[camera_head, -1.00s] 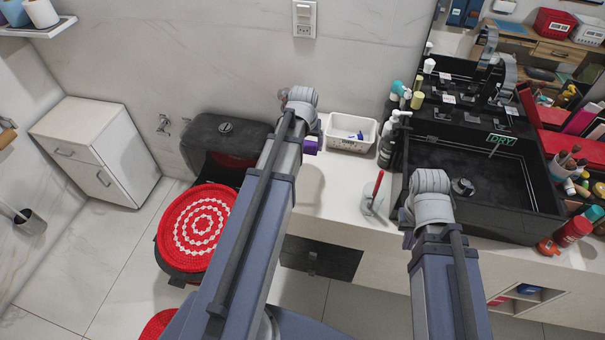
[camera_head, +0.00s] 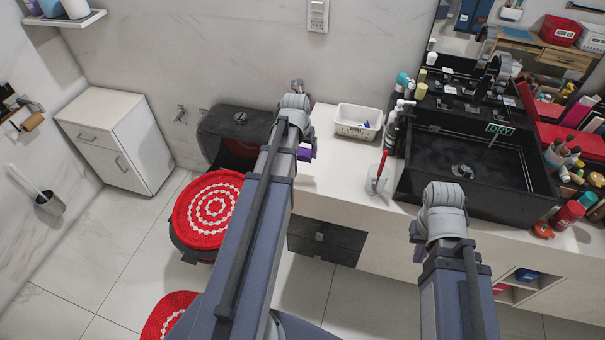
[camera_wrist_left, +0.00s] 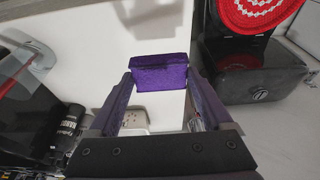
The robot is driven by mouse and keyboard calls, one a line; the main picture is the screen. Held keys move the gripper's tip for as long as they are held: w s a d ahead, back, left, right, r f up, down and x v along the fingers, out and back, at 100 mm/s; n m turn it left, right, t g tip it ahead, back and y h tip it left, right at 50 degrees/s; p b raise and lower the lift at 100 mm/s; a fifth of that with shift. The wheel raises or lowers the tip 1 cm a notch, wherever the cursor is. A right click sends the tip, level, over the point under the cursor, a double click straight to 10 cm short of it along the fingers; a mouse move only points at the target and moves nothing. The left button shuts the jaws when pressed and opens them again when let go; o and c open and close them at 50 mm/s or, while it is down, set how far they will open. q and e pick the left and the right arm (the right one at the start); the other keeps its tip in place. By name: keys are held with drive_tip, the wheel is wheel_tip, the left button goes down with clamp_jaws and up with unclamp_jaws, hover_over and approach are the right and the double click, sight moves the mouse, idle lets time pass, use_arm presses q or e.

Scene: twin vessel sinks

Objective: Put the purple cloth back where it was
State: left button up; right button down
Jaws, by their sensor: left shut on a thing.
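The purple cloth (camera_wrist_left: 160,74) is a folded block held between the two fingertips of my left gripper (camera_wrist_left: 160,82) in the left wrist view. In the head view a small purple part of the cloth (camera_head: 305,153) shows beside the end of my left arm, above the left end of the white counter (camera_head: 333,180). The fingers of my left gripper are mostly hidden there by the arm. My right arm's end shows at the lower right, in front of the counter, but its gripper fingers are hidden.
A white basket (camera_head: 358,121) stands at the counter's back. A red-handled brush in a holder (camera_head: 376,184) stands left of the black sink (camera_head: 470,165). Bottles crowd the sink's left side. The toilet with a red cover (camera_head: 212,208) is left of the counter.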

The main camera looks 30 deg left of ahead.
sight(300, 158)
use_arm(q)
drive_tip(key=shift+f+b, duration=3.95)
drive_tip(key=shift+f, duration=0.45)
drive_tip(key=shift+f, duration=0.1)
drive_tip(key=shift+f, duration=0.15)
drive_tip(key=o, duration=1)
drive_tip(key=shift+r, duration=0.25)
drive_tip(key=p+v, duration=1.1)
drive_tip(key=v, duration=0.1)
drive_tip(key=shift+w+r+p, duration=0.1)
drive_tip(key=shift+p, duration=0.25)
